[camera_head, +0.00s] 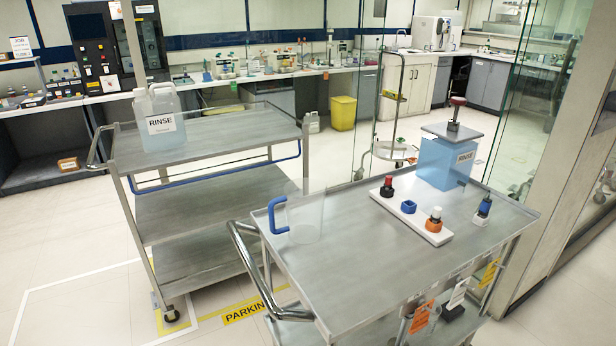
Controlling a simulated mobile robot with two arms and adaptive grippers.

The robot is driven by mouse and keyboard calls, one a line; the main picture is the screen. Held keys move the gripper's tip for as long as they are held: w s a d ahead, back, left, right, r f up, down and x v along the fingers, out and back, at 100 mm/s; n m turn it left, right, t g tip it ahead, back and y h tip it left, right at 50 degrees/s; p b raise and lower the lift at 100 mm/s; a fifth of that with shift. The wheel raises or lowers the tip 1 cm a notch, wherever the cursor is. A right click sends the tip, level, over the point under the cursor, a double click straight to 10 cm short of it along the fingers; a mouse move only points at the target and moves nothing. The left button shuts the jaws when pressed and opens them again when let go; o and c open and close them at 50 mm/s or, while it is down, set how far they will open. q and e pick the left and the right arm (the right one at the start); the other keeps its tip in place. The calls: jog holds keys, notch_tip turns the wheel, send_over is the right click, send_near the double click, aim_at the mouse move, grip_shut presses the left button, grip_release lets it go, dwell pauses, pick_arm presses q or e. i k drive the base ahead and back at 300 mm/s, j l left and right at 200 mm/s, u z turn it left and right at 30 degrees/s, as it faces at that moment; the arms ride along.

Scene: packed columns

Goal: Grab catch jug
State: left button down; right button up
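A clear jug (306,224) with a blue handle (272,218) stands upright near the left end of the nearer metal cart (350,275). Its handle points left, close to the cart's left edge. The jug looks empty. I see no label on it, so I cannot confirm from markings that it is the catch jug. Neither of my grippers is in view.
On the same cart are a white rack (411,216) with small coloured-top parts, a blue RINSE container (444,165) and a small blue-capped bottle (484,207). Another cart (215,145) carries a translucent RINSE jug (163,128). The nearer cart's front left surface is clear.

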aim_at(296, 214)
jog(key=i+l+u, duration=0.2)
jog(key=l+u, duration=0.15)
jog(key=l, duration=0.4)
jog(key=i+l+u, duration=0.1)
jog(key=l+u, duration=0.25)
jog(key=l, duration=0.4)
jog(key=l+u, duration=0.3)
jog(key=l, duration=0.5)
